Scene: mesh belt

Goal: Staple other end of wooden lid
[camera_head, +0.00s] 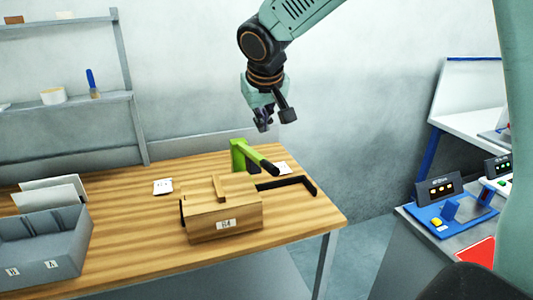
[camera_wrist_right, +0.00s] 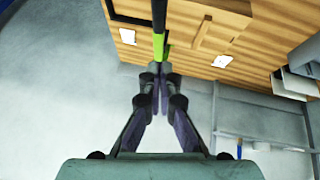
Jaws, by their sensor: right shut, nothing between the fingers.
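A wooden box (camera_head: 225,217) with a paper label on its front and a small wooden strip (camera_head: 219,188) across its lid stands on the table. A green stapler-like tool (camera_head: 239,154) with a black handle (camera_head: 262,160) stands behind the box. In the wrist view the green tool (camera_wrist_right: 160,48) lies beyond the fingertips. My right gripper (camera_head: 264,124) is shut and empty, up in the air above and behind the tool. It also shows in the wrist view (camera_wrist_right: 156,72). My left gripper is not in view. Whether staples are in the lid is too small to tell.
A grey bin (camera_head: 45,247) is at the left, and white cards (camera_head: 163,187) lie behind. Shelves (camera_head: 70,120) stand at the wall. A blue device (camera_head: 447,218) is on the right bench.

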